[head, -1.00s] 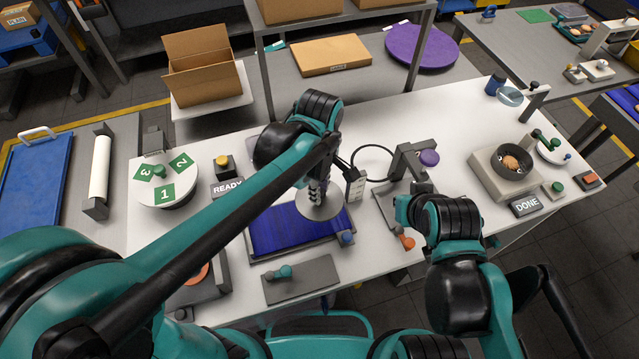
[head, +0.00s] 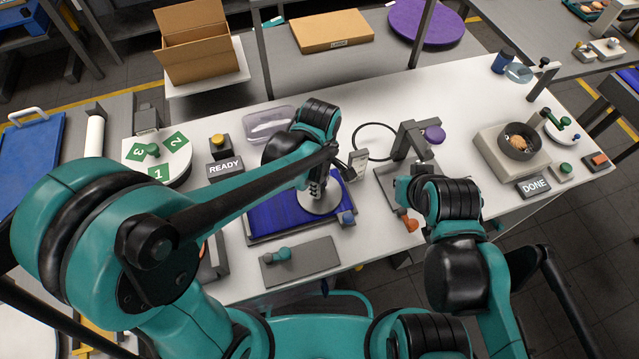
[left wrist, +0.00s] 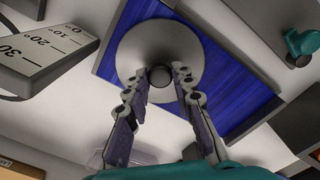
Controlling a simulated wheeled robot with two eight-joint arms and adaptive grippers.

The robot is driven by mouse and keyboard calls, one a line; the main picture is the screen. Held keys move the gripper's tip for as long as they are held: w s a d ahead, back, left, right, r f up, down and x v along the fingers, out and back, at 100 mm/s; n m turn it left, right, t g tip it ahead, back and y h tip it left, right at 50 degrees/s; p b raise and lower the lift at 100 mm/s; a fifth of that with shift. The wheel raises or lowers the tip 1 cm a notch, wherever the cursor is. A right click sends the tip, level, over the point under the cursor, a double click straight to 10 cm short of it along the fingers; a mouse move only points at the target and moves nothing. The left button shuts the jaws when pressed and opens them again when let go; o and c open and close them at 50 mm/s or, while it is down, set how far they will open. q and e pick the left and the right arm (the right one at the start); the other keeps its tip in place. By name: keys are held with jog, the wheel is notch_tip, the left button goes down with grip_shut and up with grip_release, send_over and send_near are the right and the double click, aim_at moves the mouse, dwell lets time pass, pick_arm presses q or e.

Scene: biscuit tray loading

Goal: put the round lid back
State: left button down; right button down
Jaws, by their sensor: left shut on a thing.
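The round lid (head: 319,203) is a grey disc with a dark knob (left wrist: 160,76). My left gripper (head: 318,186) is shut on the lid's knob, with one finger on each side in the left wrist view (left wrist: 160,80). The lid overlaps the right part of the blue tray (head: 270,222); I cannot tell whether it touches or hovers. The disc also shows in the left wrist view (left wrist: 135,45). My right arm is bent over the front right of the table; its fingers are hidden.
A dark bowl with a biscuit (head: 519,141) sits on a block further right. A clear tub (head: 268,124) lies behind; open table lies between stand and block.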

pick_arm(q)
jog(key=shift+f, duration=0.2)
jog(key=c, duration=1.3)
grip_release()
jog(key=shift+r, duration=0.15)
jog(key=shift+r, duration=0.3)
notch_tip(320, 180, up, 12)
jog(key=p, duration=0.3)
jog(key=shift+f+p, duration=0.2)
jog(key=shift+p, duration=0.1)
